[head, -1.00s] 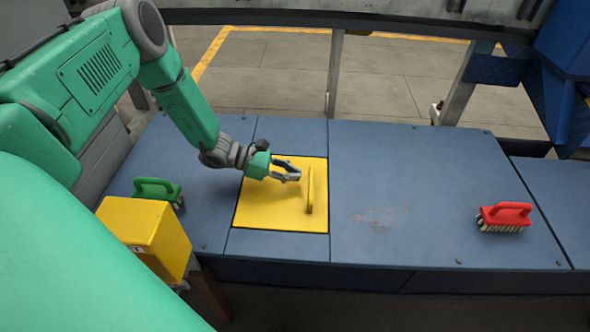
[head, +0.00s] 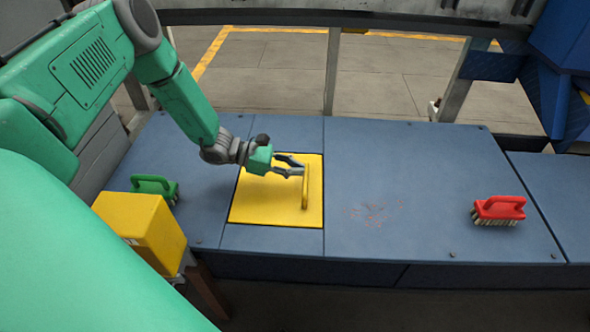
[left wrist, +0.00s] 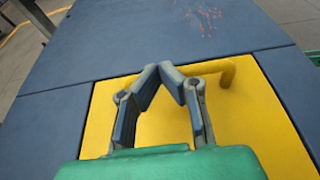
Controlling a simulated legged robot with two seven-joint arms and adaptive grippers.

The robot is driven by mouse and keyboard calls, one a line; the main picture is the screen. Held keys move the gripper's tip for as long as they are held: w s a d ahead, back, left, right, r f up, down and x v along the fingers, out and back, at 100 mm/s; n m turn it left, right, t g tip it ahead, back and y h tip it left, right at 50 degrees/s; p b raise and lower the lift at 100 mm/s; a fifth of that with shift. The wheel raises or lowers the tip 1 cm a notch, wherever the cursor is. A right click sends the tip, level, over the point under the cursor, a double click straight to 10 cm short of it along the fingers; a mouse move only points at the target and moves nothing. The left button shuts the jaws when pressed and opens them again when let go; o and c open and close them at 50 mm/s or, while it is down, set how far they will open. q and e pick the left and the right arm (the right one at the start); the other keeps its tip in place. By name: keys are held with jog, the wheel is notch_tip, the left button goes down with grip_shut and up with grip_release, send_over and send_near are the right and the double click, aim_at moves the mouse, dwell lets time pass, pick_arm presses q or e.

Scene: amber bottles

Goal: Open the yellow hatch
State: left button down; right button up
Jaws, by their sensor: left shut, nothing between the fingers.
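The yellow hatch (head: 262,208) lies flat and closed in the blue bench top. Its yellow bar handle (head: 305,190) stands near the hatch's right edge. My left gripper (head: 303,170) is over the hatch, with its fingertips at the far end of the handle. In the left wrist view the gripper (left wrist: 171,68) has its fingertips together, with nothing between them. The handle (left wrist: 222,75) shows there just beyond and right of the fingers, partly hidden by them. I cannot tell whether they touch it. My right gripper is out of view.
The blue bench top (head: 420,180) is mostly clear right of the hatch. A red brush (head: 498,209) stands at its right. A green brush (head: 155,187) and a yellow box (head: 140,228) are at the left. Metal posts (head: 331,72) rise behind the bench.

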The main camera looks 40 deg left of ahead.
pick_arm(q)
jog(key=shift+d+r, duration=0.15)
jog(key=shift+r, duration=0.05)
jog(key=shift+a, duration=0.35)
jog(key=shift+a+f, duration=0.1)
jog(key=shift+a, duration=0.25)
jog(key=shift+d+r, duration=0.2)
jog(key=shift+d, duration=0.3)
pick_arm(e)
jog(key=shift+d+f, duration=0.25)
pick_arm(q)
jog(key=shift+a+f, duration=0.1)
jog(key=shift+a, duration=0.05)
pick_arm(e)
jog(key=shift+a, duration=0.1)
pick_arm(q)
jog(key=shift+a+f, duration=0.1)
jog(key=shift+a, duration=0.15)
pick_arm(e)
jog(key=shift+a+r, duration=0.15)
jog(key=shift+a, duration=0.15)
pick_arm(q)
jog(key=shift+d, duration=0.25)
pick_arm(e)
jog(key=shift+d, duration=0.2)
pick_arm(q)
jog(key=shift+s+r, duration=0.1)
jog(key=shift+r, duration=0.15)
